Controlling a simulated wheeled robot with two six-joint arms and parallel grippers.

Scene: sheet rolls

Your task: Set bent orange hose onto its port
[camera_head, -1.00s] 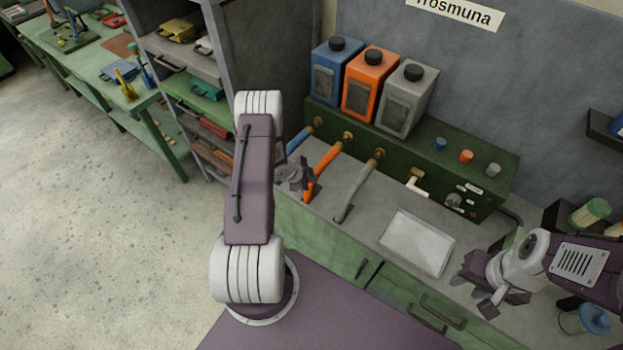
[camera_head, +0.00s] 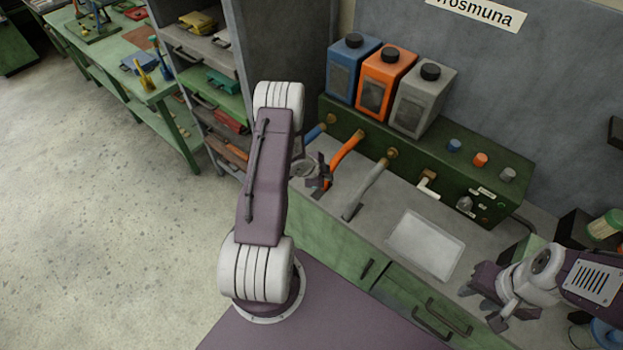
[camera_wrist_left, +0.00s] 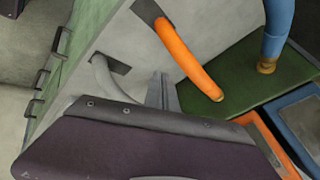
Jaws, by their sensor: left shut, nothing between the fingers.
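The orange hose (camera_head: 343,154) arches from the grey worktop to the green port box. Its upper end is at or close to the brass port (camera_head: 359,134); whether it is seated I cannot tell. In the left wrist view the orange hose (camera_wrist_left: 185,60) rises from a dark base, its far end against the green box with no brass visible there. My left gripper (camera_head: 324,177) is shut and empty beside the hose's lower part; its narrow fingertips show in the left wrist view (camera_wrist_left: 162,90). My right gripper (camera_head: 483,303) is open and empty at the right.
The blue hose (camera_head: 314,133) and grey hose (camera_head: 368,187) stand on either side, close by. Blue, orange and grey canisters (camera_head: 386,82) stand on the port box (camera_head: 480,179). A pale tray (camera_head: 426,245) lies on the worktop to the right.

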